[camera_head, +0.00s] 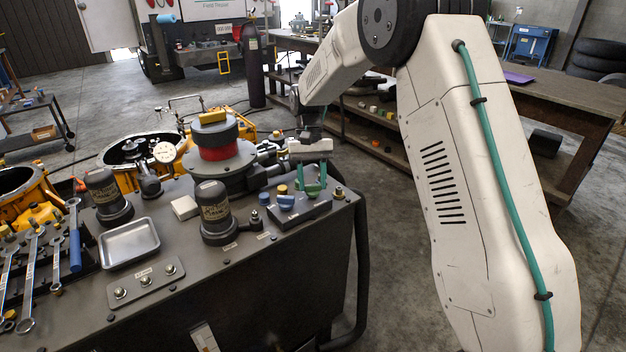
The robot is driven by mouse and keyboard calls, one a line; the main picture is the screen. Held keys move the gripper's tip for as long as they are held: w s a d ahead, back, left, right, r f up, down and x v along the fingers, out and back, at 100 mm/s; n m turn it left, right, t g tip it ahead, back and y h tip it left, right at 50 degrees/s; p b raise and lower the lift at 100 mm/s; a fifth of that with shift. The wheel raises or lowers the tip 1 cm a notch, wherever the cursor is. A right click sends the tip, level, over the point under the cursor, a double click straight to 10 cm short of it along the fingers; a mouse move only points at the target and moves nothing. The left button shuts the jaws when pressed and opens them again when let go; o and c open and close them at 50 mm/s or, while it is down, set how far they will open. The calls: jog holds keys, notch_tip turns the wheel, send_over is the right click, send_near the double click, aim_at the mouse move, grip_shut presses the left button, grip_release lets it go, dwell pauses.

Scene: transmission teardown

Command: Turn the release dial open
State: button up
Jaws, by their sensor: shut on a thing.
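My gripper (312,188) reaches down from the pale arm to a dark block (306,212) at the right end of the bench top. Its green fingers point down and are shut on a small part on the block, which I take to be the release dial. The fingers hide most of that part, so its turn angle cannot be read. A blue knob (286,202) and a yellow-topped knob (282,190) stand on the same block, just left of the fingers.
Left of the block stand a dark labelled cylinder (214,212) and a large red-banded housing (214,155). A metal tray (128,243), a plate with bolts (146,284) and wrenches (33,275) lie further left. A dark rail runs down the bench's right side.

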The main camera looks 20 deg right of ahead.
jog(key=shift+n+h, duration=0.3)
jog(key=shift+n, duration=0.4)
jog(key=o, duration=1)
jog(key=shift+r, duration=0.1)
jog(key=v, duration=0.7)
jog(key=shift+w+r, duration=0.2)
jog(key=shift+r, duration=0.15)
